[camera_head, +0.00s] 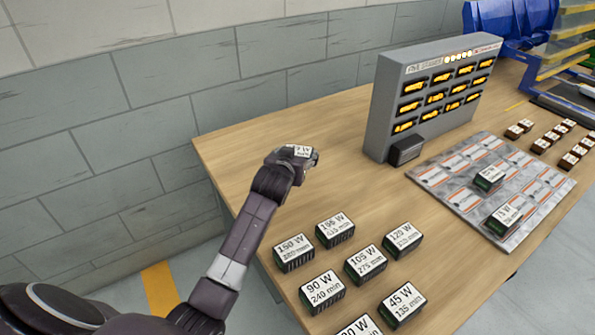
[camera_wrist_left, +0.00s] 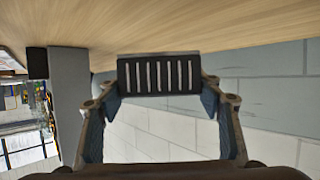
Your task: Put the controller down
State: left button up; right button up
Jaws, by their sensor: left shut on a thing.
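My left gripper (camera_head: 291,158) is over the back left part of the wooden table (camera_head: 236,143). It is shut on a controller (camera_head: 300,150), a small dark block with a white label, partly hidden by the gripper. In the left wrist view the controller (camera_wrist_left: 158,75) shows its dark slotted face between the two fingers of the gripper (camera_wrist_left: 160,90). The table surface (camera_wrist_left: 180,30) appears beyond it; I cannot tell whether the controller touches it. My right gripper is not in view.
Several labelled controllers (camera_head: 335,230) stand at the table's front. A grey panel with lit slots (camera_head: 378,108) stands at the back, with a dark block (camera_head: 406,149) at its foot. A grey marked mat (camera_head: 463,200) holds two controllers. Small blocks (camera_head: 552,136) and blue bins (camera_head: 500,20) are at right.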

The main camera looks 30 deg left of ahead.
pick_arm(q)
notch_tip(320, 180, down, 5)
jog(key=shift+f, duration=0.5)
jog(key=o, duration=1.4)
jog(key=shift+o, duration=0.2)
jog(key=v, duration=1.2)
